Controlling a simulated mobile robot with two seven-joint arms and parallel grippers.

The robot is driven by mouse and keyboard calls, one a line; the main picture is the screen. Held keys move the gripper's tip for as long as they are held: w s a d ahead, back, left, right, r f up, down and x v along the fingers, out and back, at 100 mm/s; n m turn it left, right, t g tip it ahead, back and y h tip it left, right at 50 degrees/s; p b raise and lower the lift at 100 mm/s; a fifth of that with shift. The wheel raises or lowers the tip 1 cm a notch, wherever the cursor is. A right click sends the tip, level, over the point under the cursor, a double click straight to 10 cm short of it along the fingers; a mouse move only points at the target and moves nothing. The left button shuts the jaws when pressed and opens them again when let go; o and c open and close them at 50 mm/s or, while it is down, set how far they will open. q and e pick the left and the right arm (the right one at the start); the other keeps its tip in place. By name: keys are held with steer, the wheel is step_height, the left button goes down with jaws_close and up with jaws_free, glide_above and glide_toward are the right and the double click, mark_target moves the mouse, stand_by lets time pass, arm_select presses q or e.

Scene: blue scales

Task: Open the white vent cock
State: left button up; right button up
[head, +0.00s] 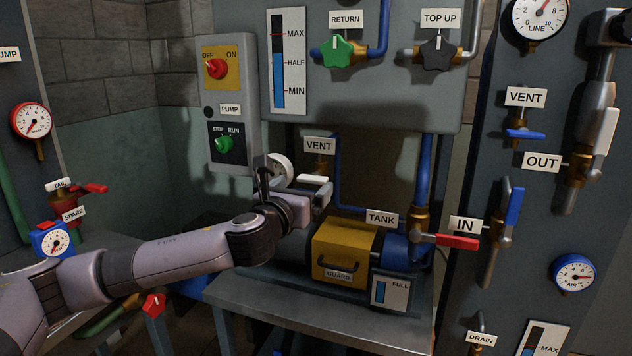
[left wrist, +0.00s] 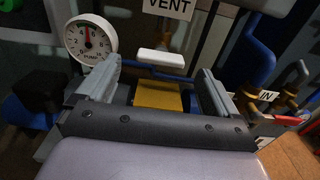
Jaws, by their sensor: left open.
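The white vent cock (head: 314,179) has a white bar handle on a brass body below a VENT label (head: 319,145). In the left wrist view its white handle (left wrist: 160,57) lies crosswise, ahead of the gap between my fingers. My left gripper (head: 297,188) is open and close to the handle, partly overlapping it in the head view. In the left wrist view the two fingers of my left gripper (left wrist: 160,76) stand apart with nothing between them. I cannot tell whether a finger touches the handle. My right gripper is not in view.
A pump gauge (head: 280,169) sits just left of the cock. Another VENT valve, blue-handled (head: 525,134), is on the right panel. A pump switch box (head: 217,125) is above left.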

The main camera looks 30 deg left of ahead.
mark_target(310, 181)
arm_select(q)
steer(key=shift+x, duration=2.85)
steer(key=shift+d, duration=0.1)
steer(key=c, duration=1)
